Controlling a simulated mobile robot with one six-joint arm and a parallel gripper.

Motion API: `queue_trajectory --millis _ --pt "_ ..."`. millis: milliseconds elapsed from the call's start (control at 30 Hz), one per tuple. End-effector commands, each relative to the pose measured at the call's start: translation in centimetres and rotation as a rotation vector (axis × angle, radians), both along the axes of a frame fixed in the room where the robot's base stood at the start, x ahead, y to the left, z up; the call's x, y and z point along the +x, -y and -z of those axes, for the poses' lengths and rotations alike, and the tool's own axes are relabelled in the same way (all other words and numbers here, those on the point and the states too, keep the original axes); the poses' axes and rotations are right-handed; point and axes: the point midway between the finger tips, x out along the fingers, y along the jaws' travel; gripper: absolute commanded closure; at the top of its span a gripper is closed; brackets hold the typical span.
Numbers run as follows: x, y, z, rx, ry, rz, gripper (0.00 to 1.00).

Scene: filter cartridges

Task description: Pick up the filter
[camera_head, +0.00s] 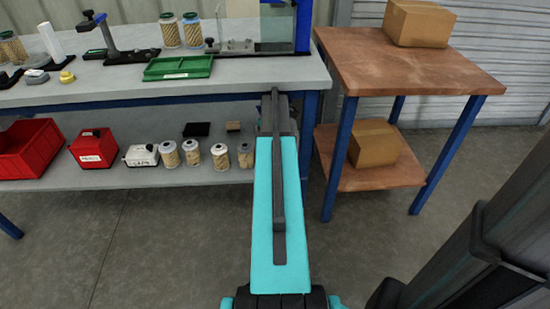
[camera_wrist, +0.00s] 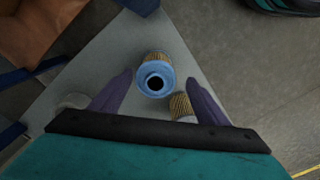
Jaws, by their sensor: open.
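In the wrist view a filter (camera_wrist: 155,78) with a blue ring-shaped end cap, a dark centre hole and a tan pleated body stands on a grey surface. My gripper (camera_wrist: 160,77) is open, with its two purple fingers apart on either side of this filter. I cannot tell whether either finger touches it. A second pleated filter (camera_wrist: 182,105) is close by, partly hidden by the right finger. In the head view several tan filters (camera_head: 220,156) stand in a row on the lower shelf, left of my arm. My gripper's fingers are hidden there.
The lower shelf (camera_head: 110,178) also holds a red bin (camera_head: 28,150), a red box (camera_head: 93,147) and a white box (camera_head: 142,155). The bench top above carries a green tray (camera_head: 178,67). A wooden table (camera_head: 415,72) with cardboard boxes stands right. The floor in front is clear.

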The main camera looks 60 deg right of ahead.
Motion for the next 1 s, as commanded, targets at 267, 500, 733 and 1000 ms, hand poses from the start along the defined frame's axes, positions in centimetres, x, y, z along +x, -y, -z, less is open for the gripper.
queue_trajectory --millis 267,500,733,1000 --pt "-0.2 0.2 0.7 0.001 -0.001 0.005 0.31" --pt "-0.3 0.3 2.3 0.000 0.000 0.006 0.31" --pt "-0.3 0.3 2.3 0.000 0.000 0.006 0.31" --pt "-0.2 0.5 3.5 0.000 0.000 0.007 0.31"
